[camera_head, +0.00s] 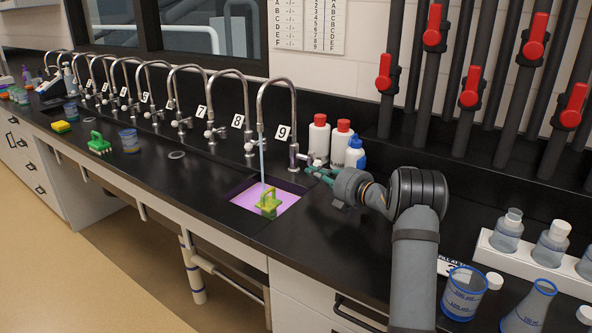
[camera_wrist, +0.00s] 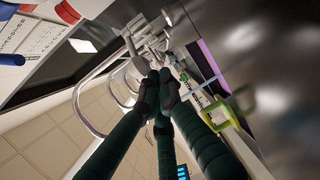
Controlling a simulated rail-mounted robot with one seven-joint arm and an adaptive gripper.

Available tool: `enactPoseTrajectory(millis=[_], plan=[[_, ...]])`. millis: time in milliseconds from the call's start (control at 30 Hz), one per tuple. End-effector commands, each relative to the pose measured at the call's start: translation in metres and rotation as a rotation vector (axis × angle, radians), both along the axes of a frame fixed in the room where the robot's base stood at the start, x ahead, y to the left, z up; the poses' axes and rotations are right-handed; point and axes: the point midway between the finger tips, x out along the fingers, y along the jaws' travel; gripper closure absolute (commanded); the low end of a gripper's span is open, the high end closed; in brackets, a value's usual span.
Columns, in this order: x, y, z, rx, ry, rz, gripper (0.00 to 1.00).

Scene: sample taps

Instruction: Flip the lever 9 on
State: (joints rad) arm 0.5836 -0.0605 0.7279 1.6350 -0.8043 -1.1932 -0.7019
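Tap 9 (camera_head: 293,145) is a chrome gooseneck at the near end of the tap row, beside its label "9" (camera_head: 283,132). A pale blue stream of water (camera_head: 263,162) falls from its spout into the lit purple sink (camera_head: 244,196). Its small lever (camera_head: 304,158) is at the right of the tap's base, partly hidden by my gripper. My gripper (camera_head: 310,168) is right at this lever. In the wrist view, my gripper's dark green fingers (camera_wrist: 158,78) come together at the tips, close to the chrome fitting (camera_wrist: 147,58). I cannot tell whether the tips touch the lever.
A yellow-green brush (camera_head: 268,204) stands in the sink. Tap 8 (camera_head: 248,140) is to the left. Red-handled pipes (camera_head: 470,88) rise at the right.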

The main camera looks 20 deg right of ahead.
Motion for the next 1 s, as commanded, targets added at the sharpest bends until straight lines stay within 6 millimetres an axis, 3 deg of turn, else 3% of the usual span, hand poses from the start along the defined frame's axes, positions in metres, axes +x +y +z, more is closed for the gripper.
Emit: enactPoseTrajectory(millis=[33,400,567,700,1000], plan=[[-0.001,-0.014,0.002,0.005,-0.001,-0.028,1.0],[-0.001,-0.015,0.001,0.006,-0.003,-0.032,1.0],[-0.005,0.001,-0.006,0.004,-0.003,-0.027,1.0],[-0.009,0.03,-0.014,-0.001,-0.002,-0.013,1.0],[-0.059,-0.013,0.001,-0.002,-0.001,-0.013,1.0]])
